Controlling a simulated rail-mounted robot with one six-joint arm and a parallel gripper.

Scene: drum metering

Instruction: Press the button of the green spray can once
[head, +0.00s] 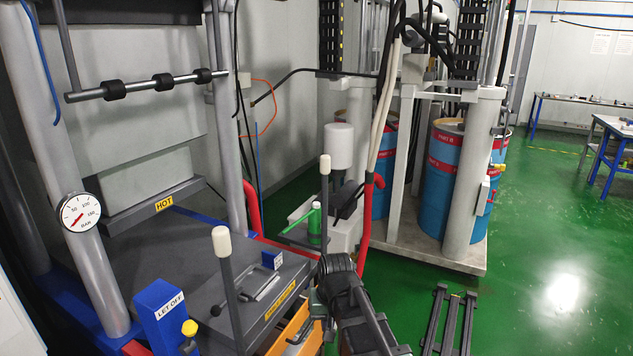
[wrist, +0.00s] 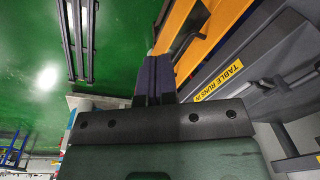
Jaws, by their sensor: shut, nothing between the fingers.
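The green spray can (head: 314,226) stands upright on a grey surface near the middle of the head view, beside a white pedestal. A light-coloured part shows at its top, but its button is too small to make out. My gripper (wrist: 153,72) is shut and empty in the wrist view, its dark fingers together in front of the orange frame. In the head view my arm is at the lower middle, in front of and below the can, clearly apart from it. The can does not show in the wrist view.
A grey press table (head: 187,247) with a toggle clamp (head: 263,287) and upright white-knobbed levers (head: 222,242) lies left of my arm. A red hose (head: 368,222) and blue drums (head: 442,180) stand behind.

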